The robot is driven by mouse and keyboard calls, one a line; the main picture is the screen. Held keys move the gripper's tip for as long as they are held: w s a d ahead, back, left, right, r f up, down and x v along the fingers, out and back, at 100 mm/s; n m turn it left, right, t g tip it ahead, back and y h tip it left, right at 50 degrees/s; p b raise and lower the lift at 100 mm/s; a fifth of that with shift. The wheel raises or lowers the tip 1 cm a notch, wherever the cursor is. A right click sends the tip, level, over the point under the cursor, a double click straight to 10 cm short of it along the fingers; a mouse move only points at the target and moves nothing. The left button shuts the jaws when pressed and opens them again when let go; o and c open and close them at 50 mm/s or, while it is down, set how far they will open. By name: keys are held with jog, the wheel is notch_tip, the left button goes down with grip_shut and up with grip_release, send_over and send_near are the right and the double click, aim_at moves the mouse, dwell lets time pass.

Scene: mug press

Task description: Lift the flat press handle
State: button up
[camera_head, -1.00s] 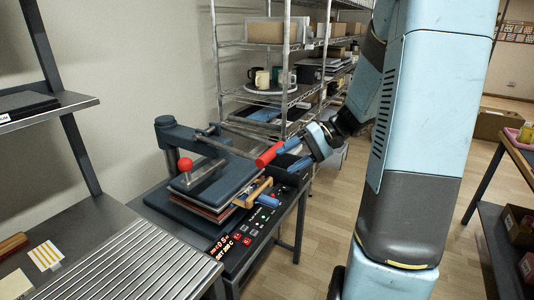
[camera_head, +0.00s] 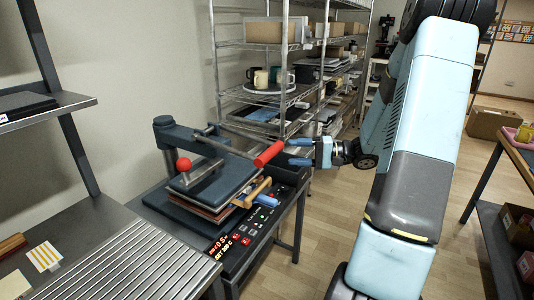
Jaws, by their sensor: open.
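The flat press (camera_head: 222,181) is a stack of dark blue-grey plates on the bench at centre left. Its handle, a bar with a red grip (camera_head: 269,153), reaches out to the right and appears lowered across the press. My gripper (camera_head: 291,152) is open and empty, just right of the red grip's end. Its two blue fingers sit one above the other and point left towards the grip. A small gap seems to show between them and the grip, but depth is hard to judge.
A red ball knob (camera_head: 184,164) stands on top of the press. A lit control panel (camera_head: 240,244) fills the bench's front edge. A wire shelf (camera_head: 268,97) with mugs stands behind.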

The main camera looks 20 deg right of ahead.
aim_at(267, 153)
jog(key=x, duration=1)
jog(key=shift+f, duration=0.1)
grip_shut()
dwell(0.3)
